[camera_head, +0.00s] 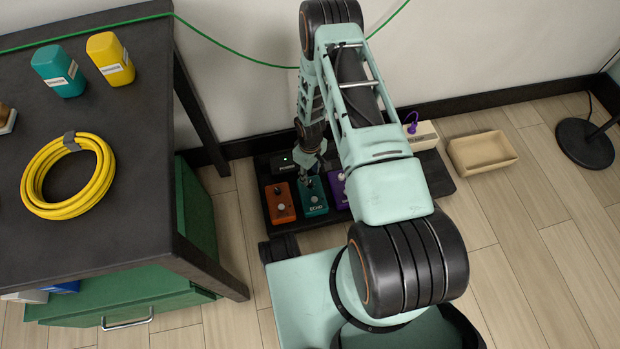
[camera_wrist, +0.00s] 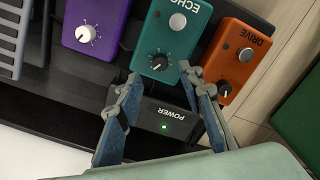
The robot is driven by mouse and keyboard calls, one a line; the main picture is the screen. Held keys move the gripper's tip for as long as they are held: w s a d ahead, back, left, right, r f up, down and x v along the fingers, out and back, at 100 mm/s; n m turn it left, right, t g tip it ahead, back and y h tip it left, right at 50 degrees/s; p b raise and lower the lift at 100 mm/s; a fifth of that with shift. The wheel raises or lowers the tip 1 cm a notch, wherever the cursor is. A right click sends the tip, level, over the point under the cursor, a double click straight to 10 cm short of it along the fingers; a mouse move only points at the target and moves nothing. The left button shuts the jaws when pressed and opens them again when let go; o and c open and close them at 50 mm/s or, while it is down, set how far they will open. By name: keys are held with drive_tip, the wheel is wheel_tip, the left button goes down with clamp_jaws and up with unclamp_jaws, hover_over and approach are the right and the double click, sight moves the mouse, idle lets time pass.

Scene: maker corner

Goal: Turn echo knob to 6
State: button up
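The teal ECHO pedal (camera_head: 314,200) stands between the other pedals on a dark board. In the wrist view the ECHO pedal (camera_wrist: 165,38) appears upside down, with a round silver footswitch (camera_wrist: 178,21) and a black echo knob (camera_wrist: 159,62) with scale marks around it. The knob's setting is too small to read. My gripper (camera_wrist: 160,78) is open and empty, its two fingertips spread to either side near the knob and apart from it. In the head view my gripper (camera_head: 308,170) is small and partly hidden over the pedal's far end.
An orange DRIVE pedal (camera_wrist: 237,55) and a purple pedal (camera_wrist: 95,25) flank the ECHO pedal closely. A black POWER box (camera_wrist: 166,117) with a green light lies beneath my fingers. A dark table (camera_head: 150,228) stands left; a beige tray (camera_head: 482,152) sits on the floor right.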

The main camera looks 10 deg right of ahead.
sight(310, 182)
wheel_tip(310, 182, up, 6)
drive_tip(key=shift+r, duration=0.15)
idle(0.6)
